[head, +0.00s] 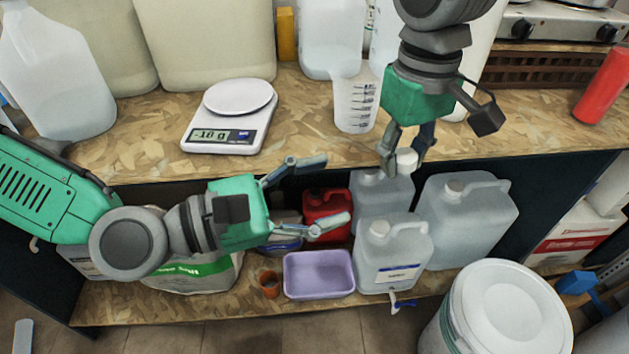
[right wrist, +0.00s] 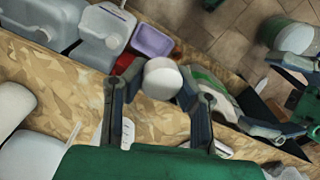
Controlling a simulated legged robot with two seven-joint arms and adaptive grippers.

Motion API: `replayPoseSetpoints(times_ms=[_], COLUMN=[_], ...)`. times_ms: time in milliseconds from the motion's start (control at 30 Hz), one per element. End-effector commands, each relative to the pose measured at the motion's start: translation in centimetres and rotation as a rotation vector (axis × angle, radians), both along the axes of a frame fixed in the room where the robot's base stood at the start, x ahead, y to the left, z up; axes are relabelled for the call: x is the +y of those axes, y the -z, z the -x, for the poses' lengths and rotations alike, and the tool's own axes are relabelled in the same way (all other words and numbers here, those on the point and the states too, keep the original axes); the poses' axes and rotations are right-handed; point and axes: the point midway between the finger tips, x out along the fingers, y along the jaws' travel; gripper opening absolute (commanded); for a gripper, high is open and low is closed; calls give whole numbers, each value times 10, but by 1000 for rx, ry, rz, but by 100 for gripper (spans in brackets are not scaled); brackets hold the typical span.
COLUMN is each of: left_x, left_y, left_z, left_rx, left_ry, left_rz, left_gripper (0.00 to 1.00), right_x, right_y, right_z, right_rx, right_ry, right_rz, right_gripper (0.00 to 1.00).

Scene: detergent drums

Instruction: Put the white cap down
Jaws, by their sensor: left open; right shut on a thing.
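The white cap (head: 406,158) is held between the fingertips of my right gripper (head: 407,160), near the front edge of the upper shelf (head: 310,155). In the right wrist view the cap (right wrist: 162,78) is round and white, with a finger on each side. My left gripper (head: 318,193) is open and empty, in front of the upper shelf's edge at left of centre. It also shows at the right of the right wrist view.
A scale (head: 232,112) and a measuring cup (head: 355,98) stand on the upper shelf. Below are jugs (head: 392,258), a red canister (head: 325,207) and a purple tray (head: 320,277). A lidded white drum (head: 508,310) stands at lower right.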

Motion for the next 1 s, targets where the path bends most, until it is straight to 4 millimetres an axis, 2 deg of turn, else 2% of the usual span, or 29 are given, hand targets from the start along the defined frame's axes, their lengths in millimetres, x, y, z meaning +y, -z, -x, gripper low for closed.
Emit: replayPoseSetpoints(times_ms=[100,200,433,567,800,1000], left_x=[5,7,0,-18,-62,-89], left_y=[1,1,1,1,0,1], left_z=[-5,-7,-13,-19,-36,-48], left_rx=[184,283,355,353,350,352], left_ry=[-25,-36,-42,-39,-39,-40], left_rz=[94,146,183,181,180,181], left_gripper=[54,54,54,54,54,54], right_x=[0,0,0,-1,-1,0], right_y=[0,0,0,0,0,0], right_z=[0,0,0,0,0,0], right_rx=[0,0,0,0,0,0], right_ry=[0,0,0,0,0,0], right_rz=[0,0,0,-1,-1,0], right_gripper=[0,0,0,0,0,0])
